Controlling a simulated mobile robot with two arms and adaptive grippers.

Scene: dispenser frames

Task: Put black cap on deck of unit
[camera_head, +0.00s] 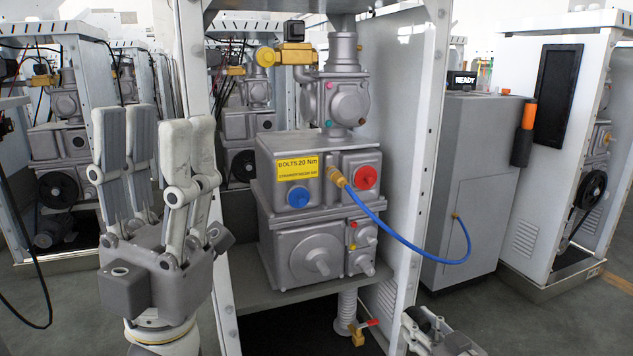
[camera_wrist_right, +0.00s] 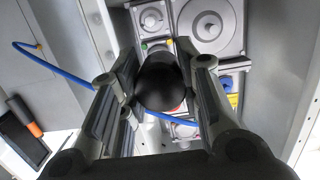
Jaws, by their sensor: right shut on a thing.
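The black cap (camera_wrist_right: 160,82) is a round dark thing between the fingers of my right gripper (camera_wrist_right: 152,75) in the right wrist view; the gripper is shut on it. In the head view only a part of my right gripper (camera_head: 440,330) shows at the bottom edge, and the cap cannot be made out there. The grey unit (camera_head: 268,230) stands in an open white cabinet, on a flat grey deck (camera_head: 262,298). My left gripper (camera_head: 155,130) is upright, open and empty, in front of the cabinet's left side.
A blue hose (camera_head: 376,220) runs from the unit's brass fitting (camera_head: 337,176) to a grey box cabinet (camera_head: 478,170) at the right. A blue knob (camera_head: 298,197) and a red knob (camera_head: 366,177) are on the unit's front. A red-handled valve (camera_head: 360,331) sits below the deck.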

